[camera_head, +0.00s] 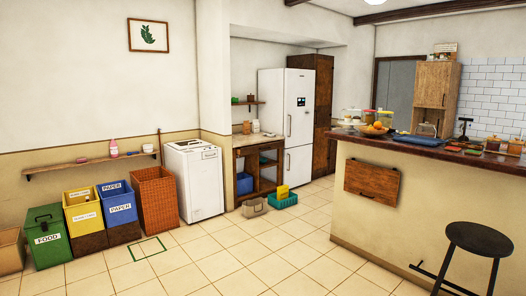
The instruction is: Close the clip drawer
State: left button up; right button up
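I cannot make out a clip drawer for certain in the head view. A wooden panel (372,181) is on the side of the kitchen counter (345,225); whether it is a drawer front I cannot tell. A wooden cabinet (436,92) stands behind the counter at the right, and its front looks shut. Neither of my grippers is in view.
A black stool (479,239) stands at the front right. Bins, including a green one (47,237) and a brown basket (155,198), line the left wall beside a white washer (194,180). A fridge (286,120) stands at the back. The middle tiled floor (240,255) is clear.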

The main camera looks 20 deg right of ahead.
aim_at(251, 149)
jog(key=i+l+z, duration=0.4)
jog(key=i+z, duration=0.2)
jog(key=i, duration=0.2)
jog(key=i+l+z, duration=0.1)
jog(key=i+z, duration=0.3)
jog(key=i, duration=4.3)
jog(key=i+u, duration=0.1)
jog(key=i, duration=1.05)
jog(key=i+l, duration=0.15)
jog(key=i, duration=1)
